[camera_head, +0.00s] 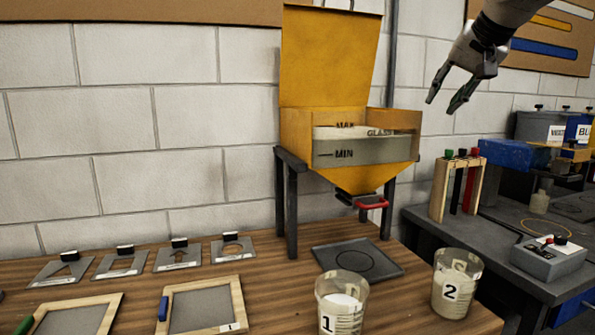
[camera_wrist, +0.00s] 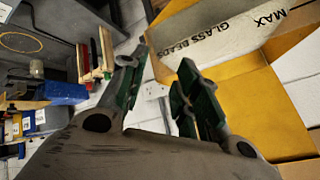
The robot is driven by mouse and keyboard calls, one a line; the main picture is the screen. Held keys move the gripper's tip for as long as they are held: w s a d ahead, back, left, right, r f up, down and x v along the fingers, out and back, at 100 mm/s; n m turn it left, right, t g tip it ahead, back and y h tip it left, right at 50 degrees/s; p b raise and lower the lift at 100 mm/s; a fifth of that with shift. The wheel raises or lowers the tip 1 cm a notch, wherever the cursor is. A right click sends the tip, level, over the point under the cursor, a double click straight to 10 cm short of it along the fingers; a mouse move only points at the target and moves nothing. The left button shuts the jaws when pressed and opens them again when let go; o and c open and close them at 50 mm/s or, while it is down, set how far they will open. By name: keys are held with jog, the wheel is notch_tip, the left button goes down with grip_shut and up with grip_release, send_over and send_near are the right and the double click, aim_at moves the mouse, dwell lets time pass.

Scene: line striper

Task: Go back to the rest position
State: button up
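My gripper (camera_head: 445,102) hangs in the air at the upper right of the head view, right of the yellow hopper and above the marker rack. Its two fingers point down and to the left. In the wrist view my gripper (camera_wrist: 161,72) shows its green-padded fingers standing apart, with nothing between them. The yellow glass bead hopper (camera_head: 352,178) has its lid up and a window marked MAX and MIN. The hopper also shows in the wrist view (camera_wrist: 235,85), beside the right finger. No arm link beyond the wrist shows clearly.
Beakers 1 (camera_head: 341,305) and 2 (camera_head: 456,285) stand near the wooden table's front, right of a framed screen (camera_head: 201,308). Several stencil plates (camera_head: 178,256) lie at left. A rack (camera_head: 457,188) of markers and a grey switch box (camera_head: 549,257) stand on the right bench.

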jog(key=s+d+f+n+g, duration=0.2)
jog(key=s+d+f+n, duration=0.1)
jog(key=s+f, duration=0.7)
jog(key=s+d+f+n+g+h, duration=0.1)
jog(key=s+d+f+n+g, duration=0.1)
jog(key=s+f, duration=0.9)
notch_tip(320, 180, down, 4)
jog(key=shift+d+f+n+g, duration=0.15)
jog(key=shift+d+n+g, duration=0.25)
jog(key=shift+n, duration=0.1)
